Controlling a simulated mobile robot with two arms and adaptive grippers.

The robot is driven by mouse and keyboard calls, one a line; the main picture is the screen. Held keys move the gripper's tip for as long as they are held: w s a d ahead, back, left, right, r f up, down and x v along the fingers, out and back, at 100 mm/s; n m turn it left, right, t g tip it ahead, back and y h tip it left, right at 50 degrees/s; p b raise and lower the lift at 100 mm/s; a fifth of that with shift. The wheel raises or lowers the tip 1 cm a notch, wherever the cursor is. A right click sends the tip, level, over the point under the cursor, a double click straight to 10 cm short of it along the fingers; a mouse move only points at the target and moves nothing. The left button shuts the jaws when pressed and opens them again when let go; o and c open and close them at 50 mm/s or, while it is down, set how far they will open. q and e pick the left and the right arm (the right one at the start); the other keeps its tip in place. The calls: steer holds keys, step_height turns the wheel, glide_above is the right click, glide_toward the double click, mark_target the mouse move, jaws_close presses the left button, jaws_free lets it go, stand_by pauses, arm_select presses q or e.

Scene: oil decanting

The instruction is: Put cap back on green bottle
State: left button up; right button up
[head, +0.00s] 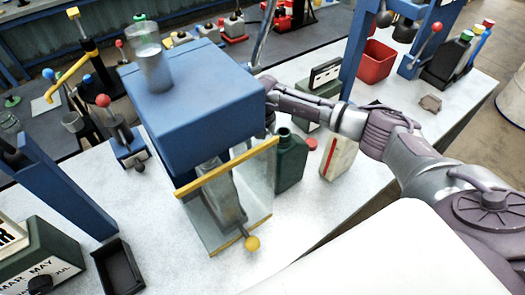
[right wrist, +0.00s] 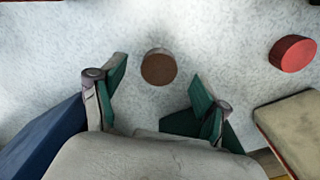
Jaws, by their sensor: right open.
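The green bottle (head: 291,162) stands upright on the table beside the blue box stand, its neck open with no cap on it. In the right wrist view, a round brown cap (right wrist: 158,68) lies on the pale tabletop. A red cap (right wrist: 292,53) lies further right; it also shows behind the bottle in the head view (head: 311,143). I cannot tell from looks which belongs to the bottle. My right gripper (right wrist: 160,92) is open and empty, its fingertips on either side of the brown cap's line, apart from it. In the head view its fingers are hidden behind the blue box. My left gripper is not seen.
The blue box (head: 190,105) with a glass beaker (head: 152,70) on top stands close left of my right gripper. A cream can (head: 339,158) stands right of the bottle. A red bin (head: 373,62) is further back. Some table is clear at front right.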

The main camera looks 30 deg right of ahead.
steer(key=shift+f, duration=1.2)
steer(key=c, duration=0.8)
